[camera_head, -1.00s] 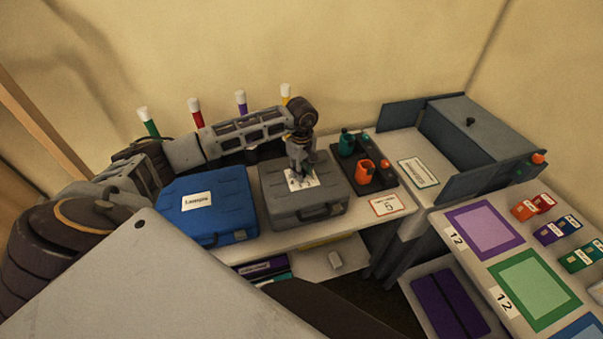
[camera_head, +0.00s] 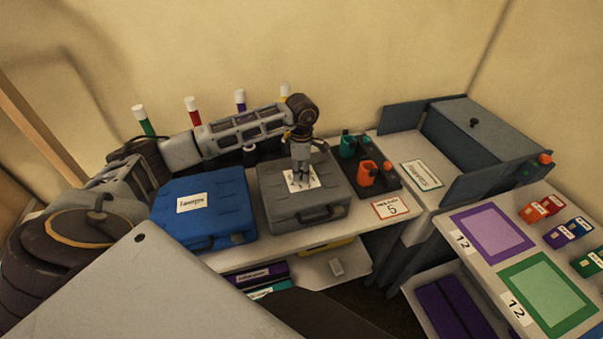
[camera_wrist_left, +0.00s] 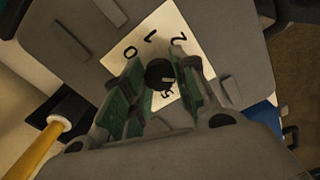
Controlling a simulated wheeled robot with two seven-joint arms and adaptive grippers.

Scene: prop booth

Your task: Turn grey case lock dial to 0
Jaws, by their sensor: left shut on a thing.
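The grey case (camera_head: 277,213) lies closed on the table, with its handle toward the front. A white dial plate (camera_head: 314,180) is on its lid. In the left wrist view the plate (camera_wrist_left: 176,22) shows the digits 0, 1 and 2 along its far part. The round black lock dial (camera_wrist_left: 158,74) sits between the green-padded fingers of my left gripper (camera_wrist_left: 157,88). That gripper (camera_head: 299,184) points down onto the lid and is shut on the dial. The dial has a pale mark on top; which digit it points to I cannot tell. My right gripper is out of view.
A blue case (camera_head: 222,207) stands just left of the grey one. A dark tray (camera_head: 384,186) with teal and orange items is close on the right, with a number card (camera_head: 391,208) in front. Several capped markers stand behind my left arm. A grey box (camera_head: 487,133) is further right.

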